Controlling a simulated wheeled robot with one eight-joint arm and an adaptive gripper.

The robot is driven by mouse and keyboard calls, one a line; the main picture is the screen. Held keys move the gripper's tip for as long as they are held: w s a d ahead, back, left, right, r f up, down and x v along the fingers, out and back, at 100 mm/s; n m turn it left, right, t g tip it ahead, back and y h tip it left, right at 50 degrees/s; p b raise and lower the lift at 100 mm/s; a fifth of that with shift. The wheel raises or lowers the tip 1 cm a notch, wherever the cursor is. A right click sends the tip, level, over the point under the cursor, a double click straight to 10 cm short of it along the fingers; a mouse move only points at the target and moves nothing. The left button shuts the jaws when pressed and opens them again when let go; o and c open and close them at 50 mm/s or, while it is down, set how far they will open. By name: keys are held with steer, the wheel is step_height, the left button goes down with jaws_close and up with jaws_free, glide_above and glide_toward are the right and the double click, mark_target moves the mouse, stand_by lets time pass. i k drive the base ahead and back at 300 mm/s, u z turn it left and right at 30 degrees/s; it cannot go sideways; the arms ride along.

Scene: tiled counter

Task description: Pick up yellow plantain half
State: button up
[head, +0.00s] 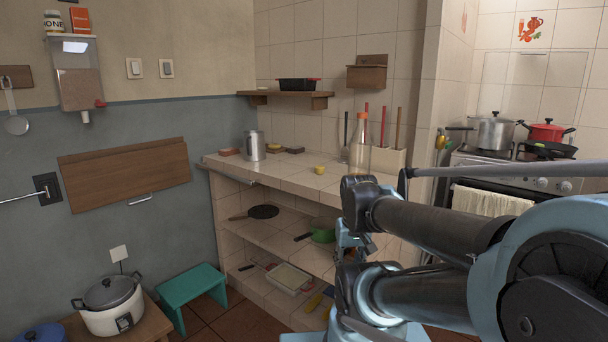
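A small yellow piece (320,169) sits on the tiled counter top, near its front edge and left of the glass bottle. It may be the plantain half, but it is too small to be sure. A longer yellow thing (314,302) lies low by the bottom shelf, and I cannot tell what it is. My arm crosses the right and lower right of the head view and hides part of the counter and shelves. I cannot make out my gripper's fingers.
The tiled counter (300,178) holds a metal canister (255,146) and a glass bottle with an orange cap (360,150). Shelves below hold a dark pan (263,211) and a green pot (322,230). A stove with pots (493,131) is at right. A green stool (190,285) stands left.

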mark_target(319, 170)
steer(key=u, duration=0.05)
steer(key=i, duration=0.5)
steer(key=u, duration=2.55)
steer(key=i, duration=0.4)
steer(key=z, duration=1.65)
